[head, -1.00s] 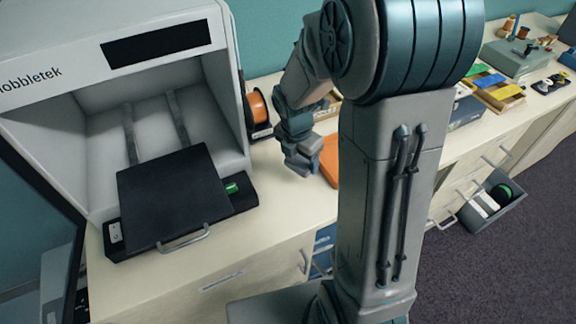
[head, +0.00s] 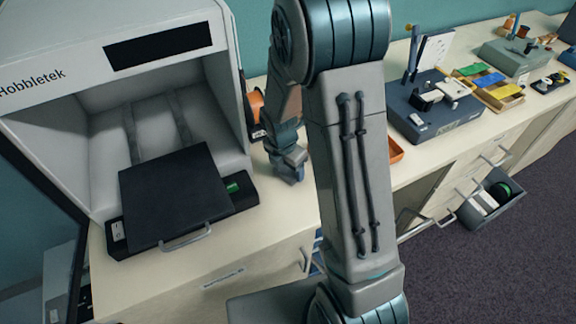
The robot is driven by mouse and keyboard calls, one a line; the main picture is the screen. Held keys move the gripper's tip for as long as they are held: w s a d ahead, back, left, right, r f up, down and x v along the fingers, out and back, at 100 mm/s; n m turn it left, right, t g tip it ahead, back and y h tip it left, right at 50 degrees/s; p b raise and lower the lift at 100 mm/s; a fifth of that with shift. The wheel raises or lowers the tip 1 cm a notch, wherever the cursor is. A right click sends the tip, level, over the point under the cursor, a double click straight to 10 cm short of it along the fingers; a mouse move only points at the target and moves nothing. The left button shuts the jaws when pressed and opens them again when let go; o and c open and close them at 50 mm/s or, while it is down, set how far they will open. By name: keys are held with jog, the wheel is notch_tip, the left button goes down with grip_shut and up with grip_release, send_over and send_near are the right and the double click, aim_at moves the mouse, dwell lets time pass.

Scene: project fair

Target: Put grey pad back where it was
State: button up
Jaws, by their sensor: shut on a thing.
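My gripper (head: 291,170) is low over the pale counter, just right of the printer. It is shut on a small grey thing that is mostly hidden between its fingers. I cannot clearly tell that it is the grey pad. No other grey pad stands out in the head view. A large dark square plate (head: 175,195) with a metal handle lies at the front of the white Hobbletek printer (head: 60,100), to the left of my gripper.
An orange spool (head: 257,105) stands beside the printer. An orange tray (head: 396,150) is partly hidden behind my arm. A dark blue device (head: 435,122) and a wooden tray of coloured blocks (head: 505,98) stand farther right. An open drawer (head: 493,205) juts out below.

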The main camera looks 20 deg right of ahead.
aim_at(284, 173)
jog(key=shift+f, duration=0.2)
jog(key=o, duration=0.9)
jog(key=shift+r, duration=0.1)
jog(key=shift+o, duration=0.2)
jog(key=shift+r, duration=0.1)
notch_tip(284, 173, up, 11)
jog(key=a, duration=0.1)
jog(key=s+r+m+t, duration=0.1)
jog(key=s+r+m, duration=0.2)
jog(key=s+m, duration=0.3)
jog(key=s+r+m+y, duration=0.1)
jog(key=s+r+m, duration=0.2)
jog(key=s+m, duration=0.3)
jog(key=s+d+r+m+t, duration=0.1)
jog(key=s+r+m, duration=0.2)
jog(key=m, duration=0.9)
jog(key=shift+s+r+m+t+y, duration=0.3)
jog(key=shift+s+r+m, duration=0.1)
jog(key=shift+s, duration=1.15)
jog(key=shift+d, duration=0.1)
